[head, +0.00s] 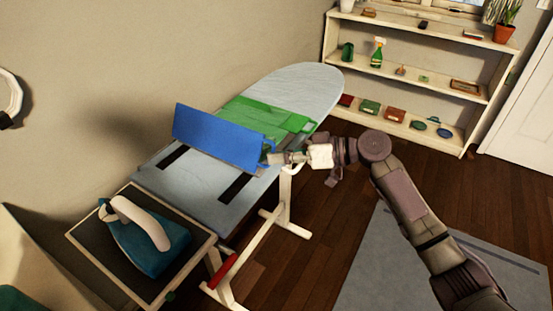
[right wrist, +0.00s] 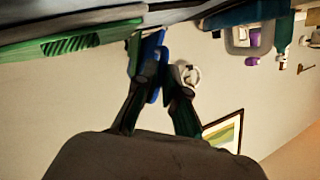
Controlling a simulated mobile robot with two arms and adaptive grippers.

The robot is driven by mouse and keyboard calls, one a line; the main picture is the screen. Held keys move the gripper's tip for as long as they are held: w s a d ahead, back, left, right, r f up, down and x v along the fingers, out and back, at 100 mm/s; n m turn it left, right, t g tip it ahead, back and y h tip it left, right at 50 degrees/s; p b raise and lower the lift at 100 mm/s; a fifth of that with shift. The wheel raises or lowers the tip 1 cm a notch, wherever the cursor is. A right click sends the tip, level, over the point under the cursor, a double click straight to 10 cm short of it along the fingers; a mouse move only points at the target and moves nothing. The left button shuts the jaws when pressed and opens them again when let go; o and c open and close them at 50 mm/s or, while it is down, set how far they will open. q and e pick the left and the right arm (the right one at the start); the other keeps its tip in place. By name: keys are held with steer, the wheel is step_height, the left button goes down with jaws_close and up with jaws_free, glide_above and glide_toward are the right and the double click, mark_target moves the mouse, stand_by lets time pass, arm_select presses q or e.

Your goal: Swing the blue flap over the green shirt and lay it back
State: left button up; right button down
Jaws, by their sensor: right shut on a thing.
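The blue flap (head: 215,138) stands raised and tilted above the ironing board in the head view, its broad face towards me. The green shirt (head: 275,114) lies flat on the board behind the flap, which hides part of it. My right gripper (head: 268,158) is at the flap's right end, shut on its edge. In the right wrist view, a strip of the blue flap (right wrist: 155,62) shows at the fingers of my right gripper (right wrist: 163,72). The green shirt (right wrist: 75,42) shows there at the upper left. My left gripper is in neither view.
The ironing board (head: 318,82) has bare room at its far end. A teal iron (head: 150,247) stands on a tray at the board's near end. A white shelf (head: 400,72) with several items stands at the back right.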

steer(key=shift+w+d+f+m, duration=0.1)
steer(key=shift+w+d+m, duration=0.05)
steer(key=shift+m, duration=0.15)
stand_by(0.4)
steer(key=c, duration=1.2)
jaws_free()
steer(key=shift+c, duration=0.2)
steer(key=v, duration=1.2)
steer(key=shift+f, duration=0.25)
steer(key=shift+w+d, duration=0.1)
